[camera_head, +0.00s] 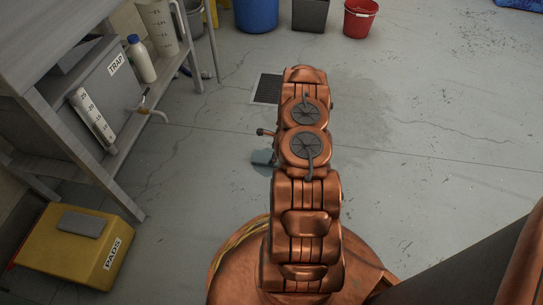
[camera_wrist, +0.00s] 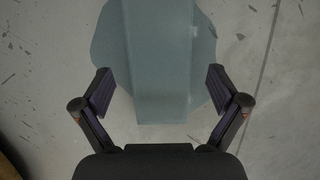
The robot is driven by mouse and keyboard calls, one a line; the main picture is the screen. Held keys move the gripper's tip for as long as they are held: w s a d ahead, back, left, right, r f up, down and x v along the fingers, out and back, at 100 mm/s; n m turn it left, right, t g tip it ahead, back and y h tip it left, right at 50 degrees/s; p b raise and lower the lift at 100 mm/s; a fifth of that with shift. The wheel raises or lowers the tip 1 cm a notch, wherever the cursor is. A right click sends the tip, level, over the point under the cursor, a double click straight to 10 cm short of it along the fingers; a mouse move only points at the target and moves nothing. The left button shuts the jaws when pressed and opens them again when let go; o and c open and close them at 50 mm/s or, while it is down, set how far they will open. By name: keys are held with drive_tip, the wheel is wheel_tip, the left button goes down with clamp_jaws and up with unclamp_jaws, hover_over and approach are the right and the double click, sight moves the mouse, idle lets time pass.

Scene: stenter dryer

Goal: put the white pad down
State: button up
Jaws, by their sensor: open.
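A pale rectangular pad (camera_wrist: 163,45), tinted blue-green in this light, lies flat within a blue-green puddle (camera_wrist: 112,50) on the floor, in the wrist view. Its far end runs out of the picture. My gripper (camera_wrist: 159,88) is open, one finger on each side of the pad's near part, with nothing held between them. I cannot tell the height of the fingers above the floor. In the head view a bluish patch of the puddle (camera_head: 262,157) shows left of my arm; my arm hides the gripper and most of the spot.
A yellow box labelled PADS (camera_head: 85,262) stands at lower left. A grey bench (camera_head: 50,45) holds a TRAP tank (camera_head: 97,95) and a white bottle (camera_head: 140,60). A floor drain (camera_head: 266,88) lies beyond the puddle. A red bucket (camera_head: 359,18) stands at the back. Floor at right is clear.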

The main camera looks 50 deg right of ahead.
drive_tip(key=p+v, duration=0.4)
drive_tip(key=v, duration=0.6)
drive_tip(key=w+a+r+n+y, duration=0.1)
drive_tip(key=w+a+r+n, duration=0.25)
drive_tip(key=a+r, duration=0.4)
drive_tip(key=w+a+r+n, duration=0.2)
drive_tip(key=a+r+n, duration=0.2)
drive_tip(key=a+r, duration=0.35)
drive_tip(key=s+a+r+n+g+y, duration=0.1)
drive_tip(key=s+a+r+n+g, duration=0.25)
drive_tip(key=a+r+n, duration=0.65)
drive_tip(key=s+a+r+n+g+h, duration=0.1)
drive_tip(key=s+a+r+n, duration=0.4)
drive_tip(key=s+a+r, duration=0.8)
drive_tip(key=s+a+r+n+g+h, duration=0.1)
drive_tip(key=s+r+n, duration=0.1)
drive_tip(key=s, duration=0.6)
drive_tip(key=s+a+r+n+h, duration=0.1)
drive_tip(key=s+r+n+h, duration=0.1)
drive_tip(key=s, duration=0.6)
drive_tip(key=r+n, duration=0.1)
drive_tip(key=n, duration=0.1)
drive_tip(key=shift+n+g, duration=0.35)
drive_tip(key=shift+s, duration=0.1)
